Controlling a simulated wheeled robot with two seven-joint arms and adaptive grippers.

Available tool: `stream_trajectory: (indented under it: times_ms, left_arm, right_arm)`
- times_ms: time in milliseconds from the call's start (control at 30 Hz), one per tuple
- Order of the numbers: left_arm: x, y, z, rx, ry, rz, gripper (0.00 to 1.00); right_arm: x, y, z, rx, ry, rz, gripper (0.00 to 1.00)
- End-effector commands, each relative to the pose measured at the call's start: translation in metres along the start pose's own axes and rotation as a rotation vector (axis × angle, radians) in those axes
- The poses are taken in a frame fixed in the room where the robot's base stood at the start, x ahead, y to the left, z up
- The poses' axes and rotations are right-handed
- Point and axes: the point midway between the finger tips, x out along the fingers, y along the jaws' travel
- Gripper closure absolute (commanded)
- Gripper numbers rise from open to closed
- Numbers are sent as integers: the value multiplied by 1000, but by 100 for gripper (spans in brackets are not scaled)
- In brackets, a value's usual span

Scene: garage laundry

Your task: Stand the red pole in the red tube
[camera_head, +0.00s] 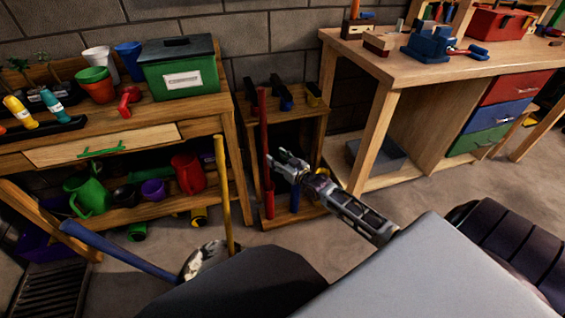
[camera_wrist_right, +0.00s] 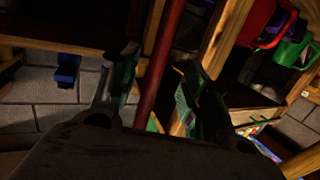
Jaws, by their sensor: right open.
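The red pole (camera_head: 263,130) stands nearly upright at the left side of a small wooden rack. Below it, in line with it, is the red tube (camera_head: 269,206) at the rack's foot. The pole's lower end appears to meet the tube, but I cannot tell how deep it sits. My right gripper (camera_head: 277,165) is beside the pole at its lower part. In the right wrist view the red pole (camera_wrist_right: 166,50) passes between the spread fingers of my right gripper (camera_wrist_right: 157,66), which looks open around it. My left gripper is not in view.
The rack (camera_head: 302,135) has dark, blue and yellow holders on top. A yellow pole (camera_head: 223,190) and a blue pole (camera_head: 115,250) lean from a bucket (camera_head: 207,256) at left. A cluttered shelf bench (camera_head: 232,150) stands left, a workbench (camera_head: 365,150) right. Floor before the rack is clear.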

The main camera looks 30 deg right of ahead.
Motion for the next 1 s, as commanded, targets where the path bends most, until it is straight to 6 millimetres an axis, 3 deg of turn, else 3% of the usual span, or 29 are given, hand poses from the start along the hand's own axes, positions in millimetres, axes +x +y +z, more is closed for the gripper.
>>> stream_trajectory:
  times_ms: [400, 1000]
  left_arm:
    - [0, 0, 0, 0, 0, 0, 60]
    - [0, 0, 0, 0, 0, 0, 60]
  right_arm:
    - [-26, 0, 0, 0, 0, 0, 53]
    - [-29, 0, 0, -1, 1, 0, 53]
